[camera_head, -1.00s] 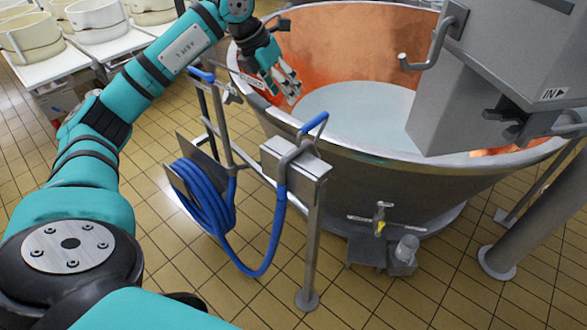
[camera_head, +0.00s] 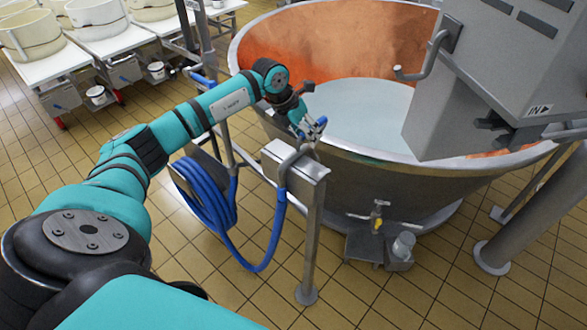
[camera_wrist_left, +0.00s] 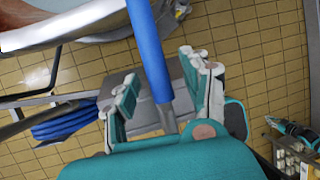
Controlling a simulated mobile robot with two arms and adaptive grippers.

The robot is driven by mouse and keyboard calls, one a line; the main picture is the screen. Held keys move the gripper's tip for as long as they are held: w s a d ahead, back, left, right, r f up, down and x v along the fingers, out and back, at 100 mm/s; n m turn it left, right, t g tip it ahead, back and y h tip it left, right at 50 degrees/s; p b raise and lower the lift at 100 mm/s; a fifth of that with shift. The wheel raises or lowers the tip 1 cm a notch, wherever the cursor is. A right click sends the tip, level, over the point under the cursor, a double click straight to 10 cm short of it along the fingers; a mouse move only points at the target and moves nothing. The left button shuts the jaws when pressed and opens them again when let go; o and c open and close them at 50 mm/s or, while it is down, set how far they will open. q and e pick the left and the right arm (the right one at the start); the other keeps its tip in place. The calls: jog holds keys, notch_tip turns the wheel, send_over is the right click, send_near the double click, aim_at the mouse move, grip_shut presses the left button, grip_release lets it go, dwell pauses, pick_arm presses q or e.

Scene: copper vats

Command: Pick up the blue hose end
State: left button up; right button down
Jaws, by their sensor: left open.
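The blue hose end (camera_head: 321,122) sits on a bent grey metal pipe on top of a steel post beside the copper vat. My left gripper (camera_head: 309,129) is at the hose end, its fingers partly covering it. In the left wrist view the blue hose end (camera_wrist_left: 148,48) runs between the two spread fingers of my left gripper (camera_wrist_left: 163,88). The fingers are open, with visible gaps to the blue part. The grey pipe (camera_wrist_left: 167,117) shows below it, nearer the palm. My right gripper is in neither view.
The coiled blue hose (camera_head: 203,193) hangs on a rack left of the post (camera_head: 313,235). The vat rim (camera_head: 400,160) lies right behind the gripper. A grey machine box (camera_head: 470,85) overhangs the vat at right. White tables with tubs (camera_head: 95,20) stand at the back left.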

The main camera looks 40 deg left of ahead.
pick_arm(q)
jog(key=shift+f, duration=0.2)
grip_shut()
jog(key=shift+w+r, duration=0.15)
jog(key=shift+r, duration=0.05)
dwell(0.4)
jog(key=shift+r+b, duration=0.3)
jog(key=shift+r, duration=0.25)
notch_tip(320, 180, up, 17)
jog(key=b, duration=0.3)
jog(key=shift+d+f, duration=0.1)
jog(key=shift+f, duration=0.1)
